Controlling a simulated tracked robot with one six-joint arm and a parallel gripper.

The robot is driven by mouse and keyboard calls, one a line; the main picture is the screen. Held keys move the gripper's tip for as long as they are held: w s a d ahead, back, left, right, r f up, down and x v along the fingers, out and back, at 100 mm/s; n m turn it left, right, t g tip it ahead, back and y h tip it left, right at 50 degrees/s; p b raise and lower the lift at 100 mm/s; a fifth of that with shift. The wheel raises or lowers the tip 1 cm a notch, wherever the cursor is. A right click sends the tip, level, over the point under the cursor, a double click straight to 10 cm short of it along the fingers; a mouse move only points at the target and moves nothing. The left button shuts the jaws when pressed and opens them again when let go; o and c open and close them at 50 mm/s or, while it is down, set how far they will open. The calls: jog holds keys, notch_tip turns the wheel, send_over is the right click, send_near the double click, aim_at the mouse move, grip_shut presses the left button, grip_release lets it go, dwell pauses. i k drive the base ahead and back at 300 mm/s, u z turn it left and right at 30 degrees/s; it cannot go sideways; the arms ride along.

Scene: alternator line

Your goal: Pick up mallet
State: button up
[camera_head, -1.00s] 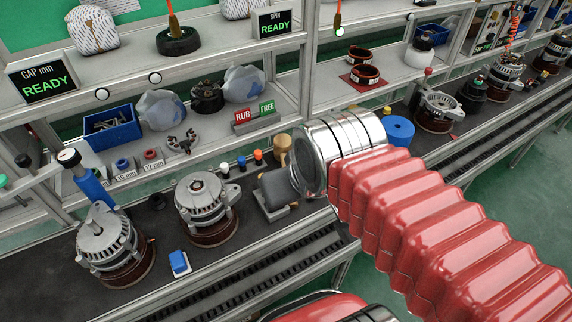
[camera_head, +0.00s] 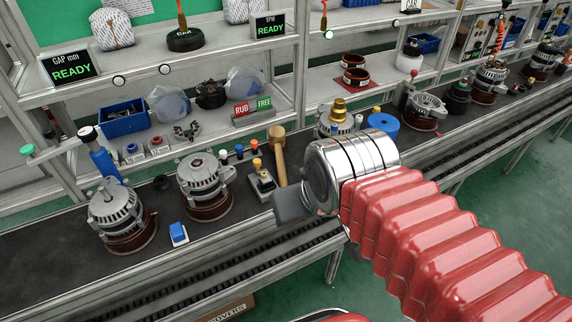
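The mallet (camera_head: 279,158) is wooden, with a tan head and a handle running down toward the front of the bench. It is on the dark bench top, behind my gripper in the picture. My gripper (camera_head: 290,208) is a dark grey shape at the end of the shiny metal wrist, in front of and slightly right of the mallet's handle. It appears apart from the mallet. Its fingers are seen from behind and side, so their opening is unclear. The lower end of the handle is close to the wrist's outline.
A small block with a yellow knob (camera_head: 262,180) stands left of the mallet. Alternators (camera_head: 205,185) and (camera_head: 121,215) are further left, with a blue-topped block (camera_head: 178,233) in front. A brass-topped alternator (camera_head: 338,115) and a blue roll (camera_head: 383,124) are behind my wrist. A shelf (camera_head: 215,145) runs behind.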

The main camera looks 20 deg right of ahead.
aim_at(276, 133)
jog(key=z, duration=0.05)
jog(key=k, duration=0.15)
jog(key=z, duration=0.25)
jog(key=i, duration=0.5)
jog(key=u, duration=2.4)
